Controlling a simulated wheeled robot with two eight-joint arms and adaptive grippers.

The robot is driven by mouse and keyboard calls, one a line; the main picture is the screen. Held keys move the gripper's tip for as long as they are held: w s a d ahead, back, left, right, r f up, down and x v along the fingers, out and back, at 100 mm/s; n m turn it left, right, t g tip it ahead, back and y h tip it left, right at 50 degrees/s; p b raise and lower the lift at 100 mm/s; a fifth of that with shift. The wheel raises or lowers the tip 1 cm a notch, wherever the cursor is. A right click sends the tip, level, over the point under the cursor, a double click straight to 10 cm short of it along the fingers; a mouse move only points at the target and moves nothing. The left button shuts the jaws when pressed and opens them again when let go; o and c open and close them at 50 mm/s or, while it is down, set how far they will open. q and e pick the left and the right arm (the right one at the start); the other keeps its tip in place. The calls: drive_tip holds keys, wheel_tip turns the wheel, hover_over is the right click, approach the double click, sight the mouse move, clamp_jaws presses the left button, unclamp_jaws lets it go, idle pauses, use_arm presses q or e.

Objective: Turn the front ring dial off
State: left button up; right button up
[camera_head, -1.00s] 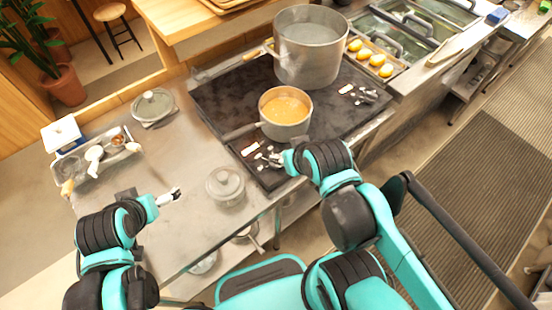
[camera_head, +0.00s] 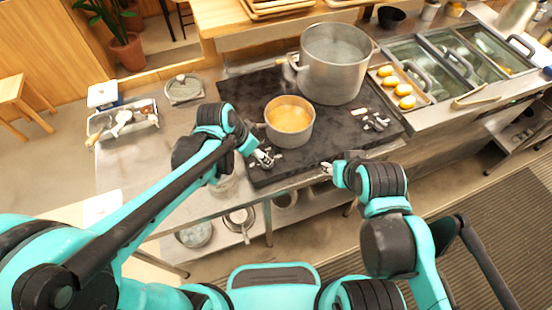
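The dark cooktop (camera_head: 235,95) carries a small pot of orange-brown food (camera_head: 290,122) near its front left and a large steel pot (camera_head: 335,65) behind it. My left gripper (camera_head: 264,158) is at the cooktop's front left edge, in front of the small pot. It covers the front left control area, so the dial there is hard to make out. I cannot tell whether it touches the dial. Another control cluster (camera_head: 376,123) shows on the right of the cooktop. My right gripper (camera_head: 328,168) is just off the front edge. Both sets of fingers are too small to read.
A lidded pot (camera_head: 184,88) stands at the left of the counter, beside a tray of utensils (camera_head: 122,120). A tray of yellow items (camera_head: 402,90) lies on the right. Pots sit on the shelf below, including a pan (camera_head: 240,217).

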use_arm(q)
drive_tip(key=b+x, duration=0.2)
drive_tip(key=x, duration=0.5)
drive_tip(key=shift+w+a+f, duration=0.1)
drive_tip(key=shift+f, duration=0.05)
drive_tip(key=c, duration=1.2)
